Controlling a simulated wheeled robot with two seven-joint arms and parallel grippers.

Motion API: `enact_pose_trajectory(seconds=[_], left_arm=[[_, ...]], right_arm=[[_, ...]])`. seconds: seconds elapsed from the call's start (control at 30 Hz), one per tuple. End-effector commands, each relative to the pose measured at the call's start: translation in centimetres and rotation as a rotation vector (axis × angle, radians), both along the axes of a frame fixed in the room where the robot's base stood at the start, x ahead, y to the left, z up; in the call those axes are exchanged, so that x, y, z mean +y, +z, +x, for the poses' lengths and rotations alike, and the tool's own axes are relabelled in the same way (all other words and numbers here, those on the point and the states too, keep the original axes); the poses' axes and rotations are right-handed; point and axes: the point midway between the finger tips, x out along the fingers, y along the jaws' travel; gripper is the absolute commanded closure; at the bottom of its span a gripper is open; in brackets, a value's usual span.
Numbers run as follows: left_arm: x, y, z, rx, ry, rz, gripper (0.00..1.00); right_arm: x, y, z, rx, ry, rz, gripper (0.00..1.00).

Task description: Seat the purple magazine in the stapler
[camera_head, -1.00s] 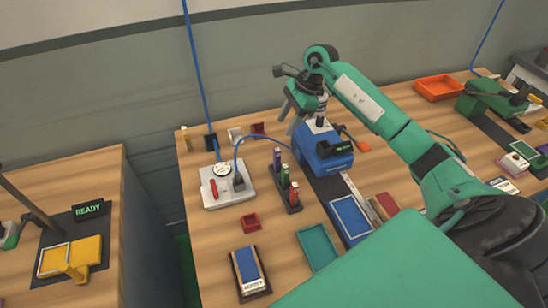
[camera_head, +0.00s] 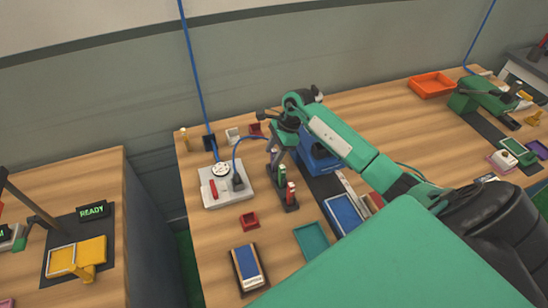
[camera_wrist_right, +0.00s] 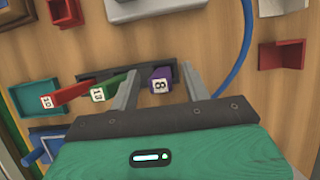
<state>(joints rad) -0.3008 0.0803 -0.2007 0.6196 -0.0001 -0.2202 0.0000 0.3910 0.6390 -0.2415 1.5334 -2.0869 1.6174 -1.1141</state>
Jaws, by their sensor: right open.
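The purple magazine (camera_wrist_right: 162,80), marked 8, stands in the dark rack (camera_wrist_right: 97,73) at the end of a row with a green magazine (camera_wrist_right: 112,86) and a red magazine (camera_wrist_right: 70,94). My right gripper (camera_head: 274,166) is open over the rack. In the right wrist view its fingers (camera_wrist_right: 158,82) lie on either side of the purple magazine, with gaps visible. The blue machine (camera_head: 321,163), apparently the stapler, stands just right of the rack, largely hidden behind my right arm. My left gripper is out of view.
A white unit (camera_head: 222,195) with a blue hose is left of the rack. A small red tray (camera_head: 249,220), a teal tray (camera_head: 311,241) and a blue tray (camera_head: 343,213) lie nearer. An orange tray (camera_head: 431,85) is at the back right.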

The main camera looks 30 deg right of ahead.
Motion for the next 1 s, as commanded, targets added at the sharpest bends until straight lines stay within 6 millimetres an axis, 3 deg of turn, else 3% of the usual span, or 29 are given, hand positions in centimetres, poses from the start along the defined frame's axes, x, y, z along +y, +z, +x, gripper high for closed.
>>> enact_pose_trajectory(seconds=[0.2, 0.4, 0.43, 0.67, 1.0], left_arm=[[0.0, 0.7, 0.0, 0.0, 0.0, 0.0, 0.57], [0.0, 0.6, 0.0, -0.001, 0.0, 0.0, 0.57], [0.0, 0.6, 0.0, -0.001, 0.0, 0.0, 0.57], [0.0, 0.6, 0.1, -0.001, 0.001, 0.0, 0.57], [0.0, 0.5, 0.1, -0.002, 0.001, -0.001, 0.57]], right_arm=[[0.6, -1.5, 0.2, -0.002, -0.001, 0.001, 0.53], [0.6, -1.7, 0.2, -0.002, -0.001, 0.0, 0.53], [0.6, -1.7, 0.2, -0.002, -0.001, 0.0, 0.55], [0.6, -1.6, 0.2, -0.002, -0.001, 0.0, 1.0], [0.6, -1.4, 0.3, -0.003, 0.0, -0.001, 1.0]])
